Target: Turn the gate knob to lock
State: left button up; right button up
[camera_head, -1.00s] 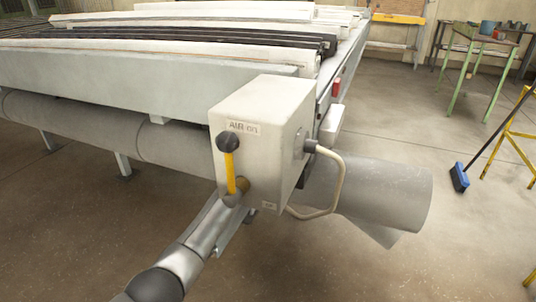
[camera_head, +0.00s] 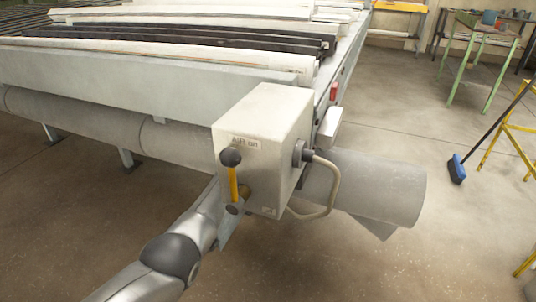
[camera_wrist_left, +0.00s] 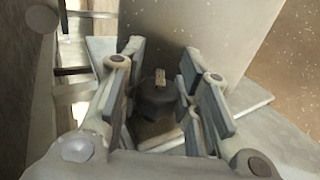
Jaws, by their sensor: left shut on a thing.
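In the left wrist view a dark round knob (camera_wrist_left: 152,101) with a small brass-coloured piece on top sits between the fingers of my left gripper (camera_wrist_left: 161,62). I take it to be the gate knob. The gripper is shut on it, with finger pads on both sides; the lower part of the knob is in shadow. In the head view my left arm (camera_head: 170,255) reaches up from the bottom to the left side of a pale box (camera_head: 262,120) marked "AIR on". The gripper's fingers and the knob are hidden there. My right gripper is not in view.
A yellow lever (camera_head: 233,182) with a black ball stands upright on the box front, close to my left arm. A bent grey handle or pipe (camera_head: 328,185) projects on the right. A large roller (camera_head: 385,188) lies behind.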

pick_arm(q)
jog(key=shift+f+g, duration=0.15)
jog(key=shift+g, duration=0.35)
jog(key=shift+s, duration=0.1)
dwell(0.3)
jog(key=o, duration=0.7)
jog(key=shift+s+r, duration=0.2)
jog(key=shift+r, duration=0.15)
jog(key=shift+v, duration=5.6)
jog(key=shift+d+f, duration=0.1)
